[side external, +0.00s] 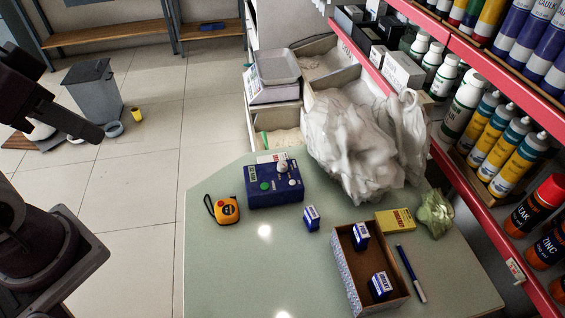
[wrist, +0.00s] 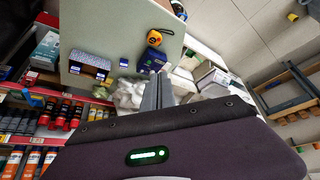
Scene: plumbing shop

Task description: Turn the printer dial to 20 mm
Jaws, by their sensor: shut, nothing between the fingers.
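The printer, a small blue box (side external: 262,199), stands on the pale green table near its back edge in the side view. It has a light knob (side external: 283,168) on top and a green button (side external: 265,186). The printed marks are too small to read, so the dial setting cannot be told. In the wrist view the printer (wrist: 152,61) is small, just beyond my fingertips in the picture. My gripper (wrist: 158,78) is shut and empty, and apart from the printer. The fingers do not show clearly in the side view.
An orange tape measure (side external: 228,210) lies left of the printer. A crumpled white bag (side external: 350,145) stands close on its right. Blue-and-white boxes, one loose (side external: 311,218), and an open carton (side external: 346,272) are in front. Shelves (side external: 480,85) of bottles line the right. The table's front left is clear.

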